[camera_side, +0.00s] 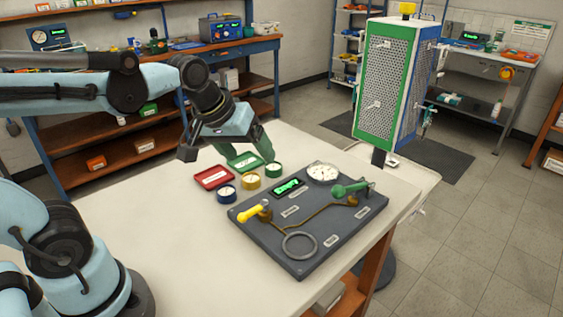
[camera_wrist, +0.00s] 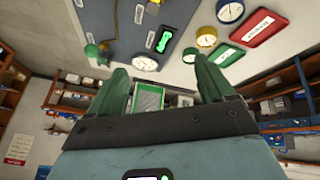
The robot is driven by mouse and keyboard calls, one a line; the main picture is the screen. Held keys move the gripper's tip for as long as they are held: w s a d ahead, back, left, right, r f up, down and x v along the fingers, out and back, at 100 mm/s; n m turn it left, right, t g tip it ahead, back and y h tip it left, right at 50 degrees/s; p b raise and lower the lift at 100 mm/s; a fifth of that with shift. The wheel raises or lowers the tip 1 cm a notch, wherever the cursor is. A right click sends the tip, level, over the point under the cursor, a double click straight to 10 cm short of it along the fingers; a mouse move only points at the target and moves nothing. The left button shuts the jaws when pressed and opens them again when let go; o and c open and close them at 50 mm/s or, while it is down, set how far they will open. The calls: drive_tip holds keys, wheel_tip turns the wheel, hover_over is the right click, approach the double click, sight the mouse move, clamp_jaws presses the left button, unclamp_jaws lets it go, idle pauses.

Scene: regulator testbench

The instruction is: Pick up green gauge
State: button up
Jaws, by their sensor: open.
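The green gauge (camera_side: 273,169) is a small round gauge with a white face and green rim, on the table left of the dark board. In the wrist view the green gauge (camera_wrist: 190,54) shows just beyond the tip of the right finger. My gripper (camera_side: 250,156) has green fingers pointing down, spread apart with nothing between them. It is above the table near the green tray and the green gauge. In the wrist view my gripper (camera_wrist: 160,68) also shows its two fingers wide apart. The exact height over the gauge is hard to tell.
A yellow gauge (camera_side: 251,180) and a blue gauge (camera_side: 227,194) stand in a row with the green one. A red tray (camera_side: 214,177) and a green tray (camera_side: 244,161) lie beside them. The dark board (camera_side: 320,245) carries a large dial, display and valves. The table's near left is clear.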

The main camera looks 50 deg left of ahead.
drive_tip(key=w+a+r+n+g, duration=0.25)
drive_tip(key=w+a+n, duration=0.25)
drive_tip(key=w+n, duration=0.5)
drive_tip(key=n+g, duration=0.3)
drive_tip(key=n, duration=1.1)
hover_over(274, 165)
wheel_tip(274, 165, down, 7)
wheel_tip(274, 165, down, 12)
drive_tip(key=shift+s+r, duration=0.1)
drive_tip(key=c, duration=1.2)
drive_tip(key=shift+r, duration=0.1)
